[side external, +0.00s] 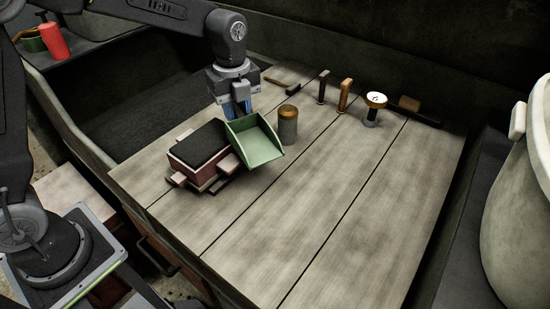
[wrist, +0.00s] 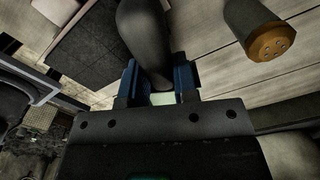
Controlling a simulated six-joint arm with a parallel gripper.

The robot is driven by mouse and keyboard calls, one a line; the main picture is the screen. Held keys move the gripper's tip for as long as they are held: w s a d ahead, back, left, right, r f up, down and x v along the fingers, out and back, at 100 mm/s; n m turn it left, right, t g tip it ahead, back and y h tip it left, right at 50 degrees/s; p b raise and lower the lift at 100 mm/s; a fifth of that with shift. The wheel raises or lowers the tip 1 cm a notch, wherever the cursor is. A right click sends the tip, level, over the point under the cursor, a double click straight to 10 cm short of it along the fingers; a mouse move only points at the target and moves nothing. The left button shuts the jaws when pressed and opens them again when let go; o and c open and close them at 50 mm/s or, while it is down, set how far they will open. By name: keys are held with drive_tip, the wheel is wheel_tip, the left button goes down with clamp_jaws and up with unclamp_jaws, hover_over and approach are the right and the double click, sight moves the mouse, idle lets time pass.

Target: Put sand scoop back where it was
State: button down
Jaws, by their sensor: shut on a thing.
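The green sand scoop (side external: 258,142) hangs from my gripper (side external: 238,108) in the side view, its open pan tilted toward the camera. It is just right of the sand-filled moulding box (side external: 196,155), and I cannot tell whether they touch. In the wrist view, my gripper (wrist: 162,84) has its blue fingers shut on the scoop's dark handle (wrist: 145,40). A sliver of the green pan (wrist: 162,99) shows between the fingers. The rest of the pan is hidden there.
A cylinder with a brass top (side external: 288,127) stands close right of the scoop; it also shows in the wrist view (wrist: 258,28). The bench's front right is clear. A dark sand bin (side external: 150,115) lies left.

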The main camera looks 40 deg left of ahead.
sight(255, 141)
drive_tip(key=d+f, duration=0.1)
drive_tip(key=d, duration=0.1)
drive_tip(key=w+d+f, duration=0.1)
drive_tip(key=d+f, duration=0.1)
drive_tip(key=d, duration=0.1)
drive_tip(key=d+f, duration=0.1)
drive_tip(key=d, duration=0.1)
drive_tip(key=shift+w+d+f, duration=0.2)
drive_tip(key=shift+d+f, duration=0.2)
drive_tip(key=shift+f, duration=1.95)
drive_tip(key=c, duration=0.9)
unclamp_jaws()
drive_tip(key=shift+f, duration=0.15)
